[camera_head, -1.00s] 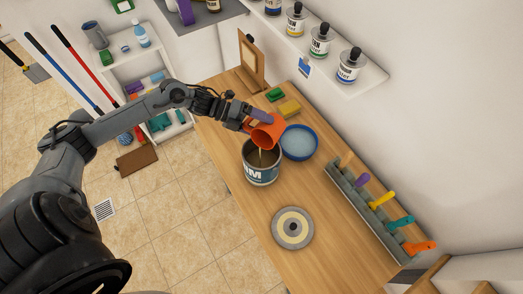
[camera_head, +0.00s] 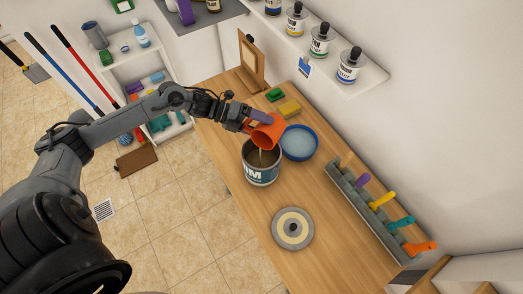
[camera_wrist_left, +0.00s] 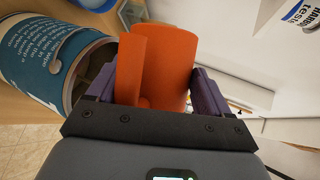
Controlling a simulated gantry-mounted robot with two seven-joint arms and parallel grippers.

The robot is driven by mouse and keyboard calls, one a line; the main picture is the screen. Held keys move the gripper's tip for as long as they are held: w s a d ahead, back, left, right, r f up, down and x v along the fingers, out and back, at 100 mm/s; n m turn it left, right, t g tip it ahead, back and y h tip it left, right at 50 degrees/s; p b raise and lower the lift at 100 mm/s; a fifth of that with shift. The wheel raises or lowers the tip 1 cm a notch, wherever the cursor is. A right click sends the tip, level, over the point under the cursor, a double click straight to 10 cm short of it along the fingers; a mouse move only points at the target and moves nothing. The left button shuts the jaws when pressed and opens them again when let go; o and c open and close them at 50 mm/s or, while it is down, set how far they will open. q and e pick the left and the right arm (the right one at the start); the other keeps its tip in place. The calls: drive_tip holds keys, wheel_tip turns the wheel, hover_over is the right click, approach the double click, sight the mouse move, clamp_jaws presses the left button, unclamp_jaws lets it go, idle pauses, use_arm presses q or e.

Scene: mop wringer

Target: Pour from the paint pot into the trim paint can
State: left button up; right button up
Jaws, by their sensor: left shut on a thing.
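The orange paint pot (camera_head: 266,131) is tilted over the trim paint can (camera_head: 261,171), with its mouth down toward the can's opening. A thin pale stream runs between the pot and the inside of the can. My left gripper (camera_head: 248,122) is shut on the pot. In the left wrist view my purple fingers stand on either side of the orange pot (camera_wrist_left: 165,65), and the blue-labelled can (camera_wrist_left: 50,50) is at the left. The can stands upright and open on the wooden bench. My right gripper is not in view.
A blue bowl (camera_head: 299,142) stands close behind the can. A round grey and cream disc (camera_head: 293,228) lies in front. Yellow (camera_head: 289,108) and green sponges lie at the back. A grey rack (camera_head: 367,213) with coloured handles stands at the right. Bottles line a wall shelf (camera_head: 330,50).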

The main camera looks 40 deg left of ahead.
use_arm(q)
drive_tip(key=shift+s+r, duration=0.1)
idle(0.5)
drive_tip(key=shift+s+m+t, duration=0.1)
drive_tip(key=shift+m+t, duration=0.2)
idle(0.4)
drive_tip(key=shift+s+r, duration=0.2)
idle(0.9)
drive_tip(key=shift+s+d+m+t, duration=0.1)
drive_tip(key=shift+m+t, duration=0.2)
drive_tip(key=shift+s+r+m+t, duration=0.15)
drive_tip(key=shift+m+t, duration=0.15)
idle(0.7)
drive_tip(key=shift+s+r, duration=0.1)
drive_tip(key=shift+s, duration=0.05)
idle(0.5)
drive_tip(key=shift+s+d+r+m+t+h, duration=0.15)
drive_tip(key=shift+s+m+t+h, duration=0.3)
drive_tip(key=shift+m, duration=0.25)
idle(0.5)
